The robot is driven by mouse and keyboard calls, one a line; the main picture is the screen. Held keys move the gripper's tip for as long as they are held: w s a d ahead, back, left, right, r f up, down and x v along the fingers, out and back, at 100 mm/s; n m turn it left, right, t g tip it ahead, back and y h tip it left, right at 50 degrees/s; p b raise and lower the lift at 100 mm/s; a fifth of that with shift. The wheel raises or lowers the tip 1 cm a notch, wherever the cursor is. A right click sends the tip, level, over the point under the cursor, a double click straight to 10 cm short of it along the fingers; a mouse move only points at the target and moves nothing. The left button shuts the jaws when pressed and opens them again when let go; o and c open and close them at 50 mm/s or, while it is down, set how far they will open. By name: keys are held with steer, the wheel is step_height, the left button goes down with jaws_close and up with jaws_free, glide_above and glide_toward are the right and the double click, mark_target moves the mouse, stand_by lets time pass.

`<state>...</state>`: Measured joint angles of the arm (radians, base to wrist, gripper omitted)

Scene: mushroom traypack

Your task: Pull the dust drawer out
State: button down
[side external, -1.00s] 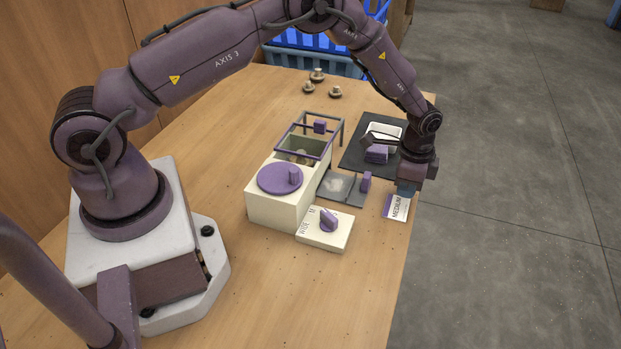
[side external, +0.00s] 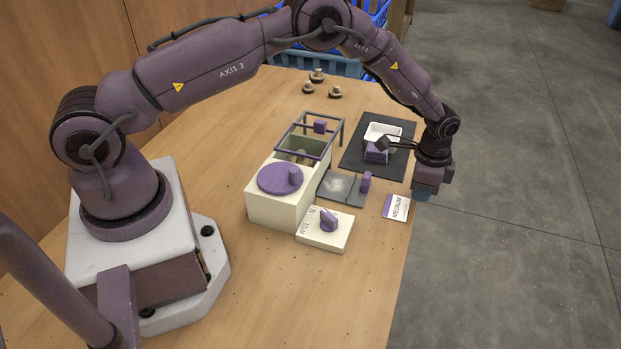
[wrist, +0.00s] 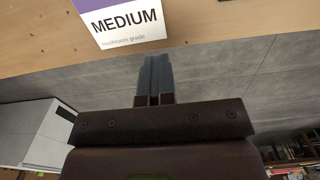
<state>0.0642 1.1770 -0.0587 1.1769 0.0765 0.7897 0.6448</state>
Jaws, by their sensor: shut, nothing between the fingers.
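The dust drawer (side external: 343,186) is a flat grey tray that extends from the right side of the cream box (side external: 272,209) in the side view. A pale dusty patch lies in it, and a purple upright handle (side external: 366,182) stands at its right end. My gripper (side external: 425,191) points down at the right, past the table's edge and apart from the handle. In the wrist view its two fingers (wrist: 155,78) are together with nothing between them. The drawer is not in the wrist view.
A "MEDIUM" card (side external: 396,207) lies near the table's right edge, also in the wrist view (wrist: 122,20). A dark mat (side external: 352,157) holds a white tray (side external: 383,127) and purple block (side external: 376,153). A dial block (side external: 314,236) stands in front. Several mushrooms (side external: 317,76) lie behind.

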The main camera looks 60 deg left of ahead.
steer(key=c, duration=1.4)
jaws_free()
steer(key=shift+c, duration=0.2)
steer(key=shift+r, duration=2.25)
